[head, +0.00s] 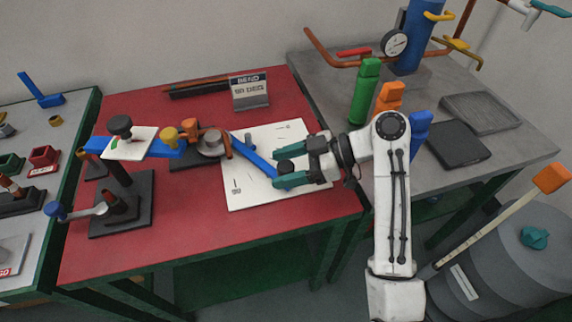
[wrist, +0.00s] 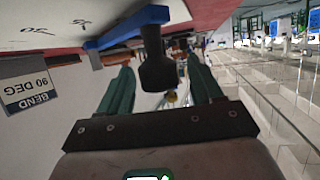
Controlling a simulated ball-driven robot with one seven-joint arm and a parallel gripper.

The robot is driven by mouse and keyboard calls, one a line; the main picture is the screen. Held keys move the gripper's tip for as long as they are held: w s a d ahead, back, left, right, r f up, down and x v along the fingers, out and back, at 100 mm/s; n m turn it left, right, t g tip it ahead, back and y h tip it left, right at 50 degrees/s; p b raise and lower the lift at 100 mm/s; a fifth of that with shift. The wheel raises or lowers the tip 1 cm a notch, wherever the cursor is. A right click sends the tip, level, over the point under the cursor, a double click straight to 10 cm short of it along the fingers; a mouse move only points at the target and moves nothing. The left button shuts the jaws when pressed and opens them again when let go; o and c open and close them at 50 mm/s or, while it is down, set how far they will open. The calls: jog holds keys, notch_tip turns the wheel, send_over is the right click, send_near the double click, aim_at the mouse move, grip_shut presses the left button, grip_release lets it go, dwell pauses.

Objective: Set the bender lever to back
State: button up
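The bender lever (head: 252,155) is a blue bar that runs from the bender (head: 210,142) toward the lower right, over a white sheet with angle marks. Its black knob (head: 285,166) is at the right end. My gripper (head: 281,168) has teal fingers and reaches in from the right, with the knob between its fingertips. In the wrist view, the black knob (wrist: 157,68) hangs from the blue bar (wrist: 125,28) between the two open fingers. Gaps show on both sides, so the gripper is open around the knob and not shut on it.
A "BEND 90 DEG" sign (head: 249,91) stands behind the sheet (head: 240,196) on the red table (head: 200,222). A blue-armed stand (head: 122,190) is at the left. Green, orange and blue bottles (head: 365,92) stand on the grey table behind my arm.

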jog(key=shift+r, duration=0.3)
notch_tip(320, 180, up, 2)
jog(key=shift+r, duration=0.15)
jog(key=s+d+r+p, duration=0.1)
jog(key=s+d+r, duration=0.1)
jog(key=s+r, duration=0.8)
jog(key=s, duration=0.3)
jog(key=shift+s+d, duration=0.4)
jog(key=shift+c, duration=0.4)
